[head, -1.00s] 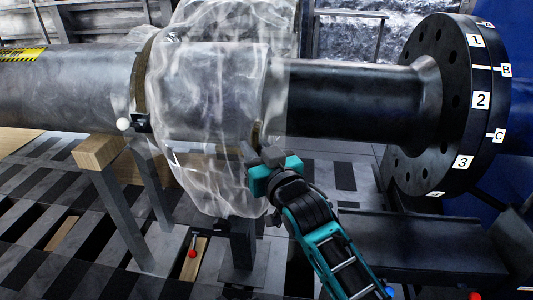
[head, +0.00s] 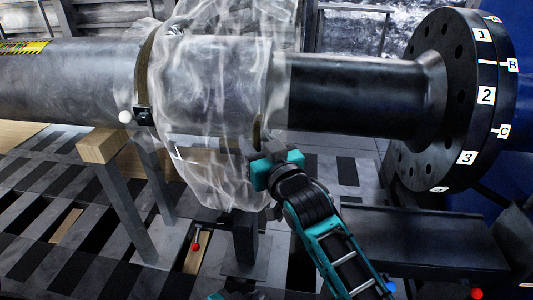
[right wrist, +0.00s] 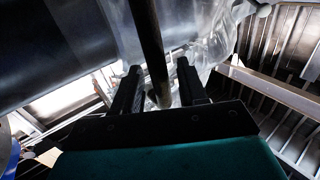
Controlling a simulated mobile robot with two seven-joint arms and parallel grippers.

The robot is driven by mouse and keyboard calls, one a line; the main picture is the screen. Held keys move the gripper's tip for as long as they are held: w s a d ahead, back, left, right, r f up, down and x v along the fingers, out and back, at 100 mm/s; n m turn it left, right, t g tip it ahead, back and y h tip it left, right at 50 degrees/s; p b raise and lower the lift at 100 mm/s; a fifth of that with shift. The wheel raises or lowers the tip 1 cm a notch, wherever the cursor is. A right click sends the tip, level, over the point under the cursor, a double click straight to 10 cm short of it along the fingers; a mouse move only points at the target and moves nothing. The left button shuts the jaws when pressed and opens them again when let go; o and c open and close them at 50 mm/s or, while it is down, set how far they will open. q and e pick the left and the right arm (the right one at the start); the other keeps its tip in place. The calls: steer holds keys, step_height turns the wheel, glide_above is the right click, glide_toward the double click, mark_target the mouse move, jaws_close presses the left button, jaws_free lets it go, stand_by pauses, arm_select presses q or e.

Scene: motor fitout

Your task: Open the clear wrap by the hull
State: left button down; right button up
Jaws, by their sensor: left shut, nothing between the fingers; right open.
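The clear wrap (head: 215,95) hangs in wrinkled folds around the pipe joint in the head view, its lower part drooping below the pipe. It also shows in the right wrist view (right wrist: 215,48). My right gripper (head: 262,150) is under the pipe at the wrap's lower right edge. In the right wrist view its fingers (right wrist: 158,88) are open, with a dark brown strip (right wrist: 150,45) showing in the space between them. I cannot tell whether they touch it. My left gripper (head: 235,295) barely shows at the bottom edge of the head view, shut and clear of the wrap.
The grey hull pipe (head: 70,85) runs left, and a black shaft (head: 350,95) leads right to a numbered flange (head: 440,110). A wood-topped stand (head: 103,146) is below the pipe. A small red ball (head: 196,247) on a stem is near the slatted floor.

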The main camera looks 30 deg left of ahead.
steer(key=p+v, duration=0.1)
steer(key=v, duration=1.1)
steer(key=shift+s+d, duration=0.2)
steer(key=shift+s, duration=0.05)
